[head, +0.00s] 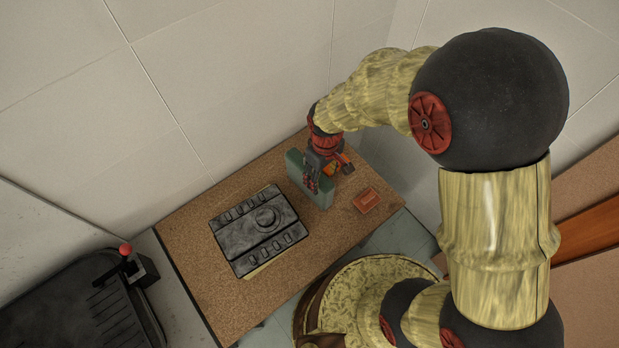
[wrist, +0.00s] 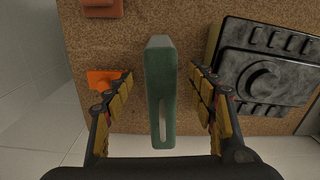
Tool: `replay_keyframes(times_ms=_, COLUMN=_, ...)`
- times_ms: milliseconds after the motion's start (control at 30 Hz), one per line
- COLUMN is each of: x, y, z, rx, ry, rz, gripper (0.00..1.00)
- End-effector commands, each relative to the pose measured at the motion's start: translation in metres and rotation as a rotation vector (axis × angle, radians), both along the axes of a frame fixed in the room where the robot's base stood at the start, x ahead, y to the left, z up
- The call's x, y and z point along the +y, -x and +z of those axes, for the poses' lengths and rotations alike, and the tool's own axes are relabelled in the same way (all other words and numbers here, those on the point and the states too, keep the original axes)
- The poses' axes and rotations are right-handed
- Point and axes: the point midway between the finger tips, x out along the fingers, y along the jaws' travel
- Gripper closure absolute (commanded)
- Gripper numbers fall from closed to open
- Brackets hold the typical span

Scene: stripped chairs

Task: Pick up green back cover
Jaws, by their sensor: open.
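The green back cover (head: 297,168) stands on edge on the brown table, near its far right part in the head view. In the wrist view the green back cover (wrist: 160,85) runs upright through the middle of the picture, with a slot near its lower end. My gripper (wrist: 200,85) is open, with one finger on each side of the cover and a gap to it on both sides. In the head view my gripper (head: 318,172) is at the cover and hides part of it.
A black panel with knobs (head: 262,228) lies left of the cover on the cork-brown table (head: 190,235). A small red-orange block (head: 366,200) lies to the right. An orange piece (wrist: 103,79) is beside the left finger. A wall stands behind the table.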

Motion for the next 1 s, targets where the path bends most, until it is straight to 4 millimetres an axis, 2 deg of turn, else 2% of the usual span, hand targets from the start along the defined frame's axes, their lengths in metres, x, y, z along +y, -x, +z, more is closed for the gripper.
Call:
replay_keyframes(times_ms=100, x=0.000, y=0.001, z=-0.015, rx=0.001, ry=0.001, rz=0.000, gripper=0.44)
replay_keyframes(times_ms=267, x=-0.001, y=0.001, z=-0.026, rx=0.000, ry=0.000, rz=-0.002, gripper=0.44)
replay_keyframes(times_ms=500, x=-0.001, y=0.001, z=-0.060, rx=0.002, ry=0.000, rz=-0.002, gripper=0.44)
replay_keyframes(times_ms=600, x=-0.001, y=0.000, z=-0.069, rx=-0.001, ry=-0.001, rz=-0.002, gripper=0.44)
replay_keyframes(times_ms=833, x=-0.001, y=0.000, z=-0.069, rx=-0.002, ry=0.000, rz=-0.002, gripper=0.44)
replay_keyframes(times_ms=1000, x=-0.001, y=0.000, z=-0.069, rx=-0.001, ry=0.000, rz=-0.002, gripper=0.53)
